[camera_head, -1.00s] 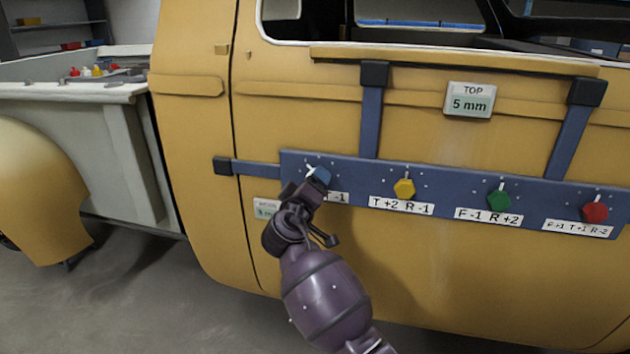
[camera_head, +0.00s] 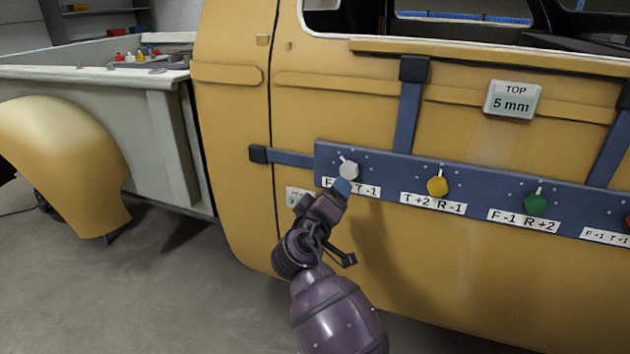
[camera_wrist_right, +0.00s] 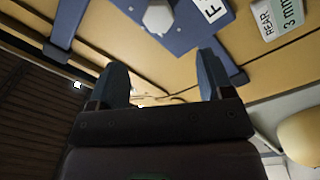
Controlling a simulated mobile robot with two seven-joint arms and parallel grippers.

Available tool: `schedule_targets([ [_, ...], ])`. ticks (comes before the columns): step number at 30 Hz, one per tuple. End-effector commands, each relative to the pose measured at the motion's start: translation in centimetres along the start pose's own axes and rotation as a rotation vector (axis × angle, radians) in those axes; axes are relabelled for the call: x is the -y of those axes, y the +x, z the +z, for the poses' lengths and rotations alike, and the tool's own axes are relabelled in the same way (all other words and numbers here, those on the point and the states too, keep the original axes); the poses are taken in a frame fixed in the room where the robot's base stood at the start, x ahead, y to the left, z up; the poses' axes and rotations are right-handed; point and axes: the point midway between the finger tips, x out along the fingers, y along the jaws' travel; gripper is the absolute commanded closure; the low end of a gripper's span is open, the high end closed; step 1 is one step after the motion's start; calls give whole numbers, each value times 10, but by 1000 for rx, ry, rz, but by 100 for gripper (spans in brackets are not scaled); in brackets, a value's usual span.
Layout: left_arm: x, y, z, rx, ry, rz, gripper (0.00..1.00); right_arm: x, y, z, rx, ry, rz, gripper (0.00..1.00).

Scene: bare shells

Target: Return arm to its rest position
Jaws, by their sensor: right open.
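My right gripper (camera_head: 341,188) is at the lower left of the blue panel (camera_head: 395,180) in the head view. Its blue-tipped fingers overlap the label under the white knob (camera_head: 348,170). In the right wrist view my right gripper (camera_wrist_right: 162,78) is open, with an empty gap between its two fingers. The white knob (camera_wrist_right: 158,16) shows ahead of the fingertips there, apart from them. My left gripper is not in view.
The panel is strapped to a yellow vehicle door (camera_head: 470,270). It also carries a yellow knob (camera_head: 437,186) and a green knob (camera_head: 535,205); a red one is cut off at the right edge. A "TOP 5 mm" display (camera_head: 512,100) sits above. Grey floor (camera_head: 150,290) is clear at lower left.

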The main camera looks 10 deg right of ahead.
Motion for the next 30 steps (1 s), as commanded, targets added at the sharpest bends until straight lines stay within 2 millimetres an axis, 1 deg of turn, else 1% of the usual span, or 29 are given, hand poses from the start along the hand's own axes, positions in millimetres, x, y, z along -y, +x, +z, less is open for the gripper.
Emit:
schedule_targets([
  [5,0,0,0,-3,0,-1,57,11,-3,-19,-100,78,-115,26],
  [7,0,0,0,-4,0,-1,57,13,-6,-30,-153,136,-174,26],
  [9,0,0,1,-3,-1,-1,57,14,-9,-35,-201,191,-233,26],
  [11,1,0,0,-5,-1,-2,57,17,-13,-33,-231,234,-283,26],
  [14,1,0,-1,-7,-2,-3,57,22,-23,-20,-269,305,-369,26],
  [17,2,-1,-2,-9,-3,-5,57,27,-35,3,-291,379,-457,26],
  [20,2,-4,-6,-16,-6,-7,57,31,-50,32,-296,450,-534,26],
  [29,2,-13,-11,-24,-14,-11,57,32,-102,131,-226,623,-700,26],
  [30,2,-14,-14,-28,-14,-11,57,31,-109,145,-210,640,-716,26],
])
